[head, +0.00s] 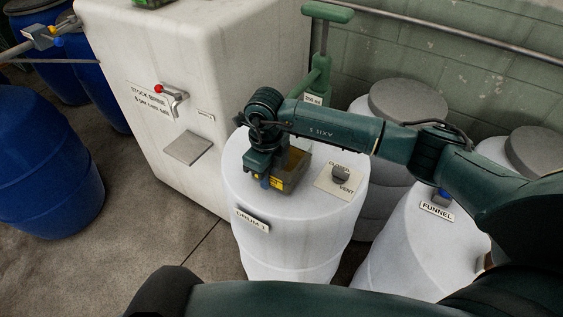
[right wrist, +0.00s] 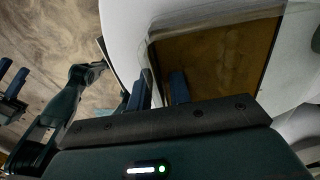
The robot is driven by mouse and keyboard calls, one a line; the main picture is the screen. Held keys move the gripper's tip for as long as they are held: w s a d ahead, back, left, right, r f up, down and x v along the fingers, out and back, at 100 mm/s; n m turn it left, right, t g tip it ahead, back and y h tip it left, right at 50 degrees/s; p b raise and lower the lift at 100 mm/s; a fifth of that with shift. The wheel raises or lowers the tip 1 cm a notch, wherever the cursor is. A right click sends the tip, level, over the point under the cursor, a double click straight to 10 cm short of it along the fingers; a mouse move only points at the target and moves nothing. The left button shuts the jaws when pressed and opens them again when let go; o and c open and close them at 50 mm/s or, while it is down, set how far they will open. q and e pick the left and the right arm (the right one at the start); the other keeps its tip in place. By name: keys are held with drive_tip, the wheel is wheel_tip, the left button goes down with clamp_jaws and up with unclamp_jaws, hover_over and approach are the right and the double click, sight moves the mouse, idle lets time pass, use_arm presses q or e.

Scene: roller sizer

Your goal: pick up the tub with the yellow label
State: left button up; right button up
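The tub with the yellow label (head: 297,166) stands on top of the white drum marked DRUM 1 (head: 300,235). Its yellow label (head: 277,183) faces front. In the right wrist view the tub (right wrist: 225,55) shows from above, brown inside with a pale rim. My right gripper (head: 262,182) points down at the tub's left side. In the wrist view its fingers (right wrist: 159,91) stand apart on either side of the tub's near-left wall; contact cannot be told. My left gripper (right wrist: 10,76) shows at the wrist view's left edge, fingers apart and empty.
A vent knob (head: 340,173) stands on the drum right of the tub. A large white bin (head: 200,60) with a red-tipped tap stands behind left. A green pump handle (head: 320,65) rises behind. Blue barrels (head: 45,170) stand left; a FUNNEL drum (head: 415,245) stands right.

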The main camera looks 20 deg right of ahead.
clamp_jaws()
idle(1.0)
drive_tip(key=shift+w+r, duration=0.15)
